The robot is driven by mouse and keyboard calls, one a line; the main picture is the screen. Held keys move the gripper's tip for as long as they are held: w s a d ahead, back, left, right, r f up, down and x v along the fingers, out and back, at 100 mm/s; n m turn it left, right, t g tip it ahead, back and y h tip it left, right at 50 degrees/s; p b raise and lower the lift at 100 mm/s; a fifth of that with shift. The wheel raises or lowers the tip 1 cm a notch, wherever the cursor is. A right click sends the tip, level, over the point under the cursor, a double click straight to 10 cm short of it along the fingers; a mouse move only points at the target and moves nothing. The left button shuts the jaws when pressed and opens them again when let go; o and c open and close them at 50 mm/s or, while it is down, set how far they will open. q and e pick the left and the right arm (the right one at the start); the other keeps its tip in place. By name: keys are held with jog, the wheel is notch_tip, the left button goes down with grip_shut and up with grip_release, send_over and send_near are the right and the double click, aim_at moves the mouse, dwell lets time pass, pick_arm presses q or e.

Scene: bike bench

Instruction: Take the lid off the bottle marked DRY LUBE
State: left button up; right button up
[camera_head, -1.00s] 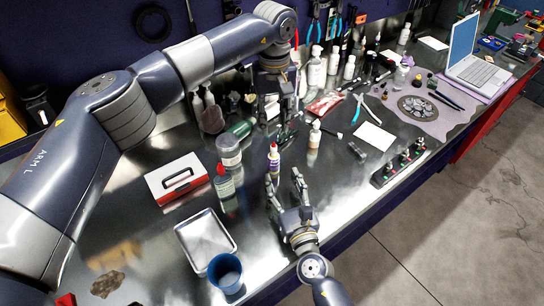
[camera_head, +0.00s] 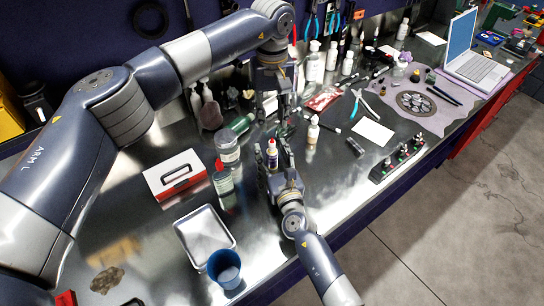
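A small white bottle with a red-tipped top (camera_head: 272,157) stands upright on the metal bench; its label is too small to read. My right gripper (camera_head: 273,149) has its fingers on either side of this bottle, with a gap still showing. My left gripper (camera_head: 271,118) points down just above and behind the bottle, its fingers apart and nothing seen between them. A cream bottle (camera_head: 313,131) stands to the right. A clear bottle with a red cap (camera_head: 222,179) stands to the left. I cannot read which is marked DRY LUBE.
A clear jar (camera_head: 228,149) and a red and white box (camera_head: 176,175) stand at left. A metal tray (camera_head: 205,235) and a blue cup (camera_head: 225,268) are in front. A green bottle (camera_head: 241,124) lies behind. Pliers (camera_head: 357,103) and white paper (camera_head: 373,133) lie right.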

grip_shut()
pick_arm(q)
jog(key=m, duration=0.3)
jog(key=shift+f+m, duration=0.2)
jog(key=shift+m, duration=0.5)
notch_tip(320, 180, down, 8)
jog(key=shift+r, duration=0.2)
grip_shut()
